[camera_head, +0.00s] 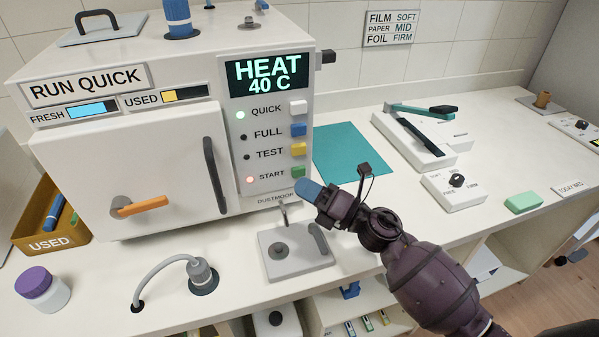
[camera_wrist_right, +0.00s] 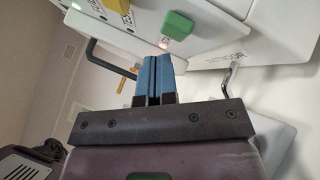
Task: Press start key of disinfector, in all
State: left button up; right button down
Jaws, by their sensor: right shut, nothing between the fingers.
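The disinfector (camera_head: 130,160) is a white box on the counter with a closed door and an orange handle. Its display (camera_head: 266,76) reads HEAT 40 C. The green start key (camera_head: 298,171) is the lowest of several coloured keys on its right panel, with a red lamp lit beside START; the lamp beside QUICK is also lit. My right gripper (camera_head: 308,191) is shut and empty, just below and right of the start key. In the right wrist view the green key (camera_wrist_right: 178,26) is just beyond the blue fingertips (camera_wrist_right: 154,62), seemingly apart from them. My left gripper is not in view.
A grey plate (camera_head: 296,262) with a small lever lies below the gripper. A teal mat (camera_head: 349,155), a white sealer (camera_head: 415,138) and a knob box (camera_head: 453,190) are to the right. A yellow USED bin (camera_head: 52,222) and a purple-lidded jar (camera_head: 42,288) are at left.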

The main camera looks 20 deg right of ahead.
jog(key=s+p, duration=0.1)
jog(key=s, duration=0.4)
jog(key=shift+d, duration=0.1)
dwell(0.3)
dwell(0.6)
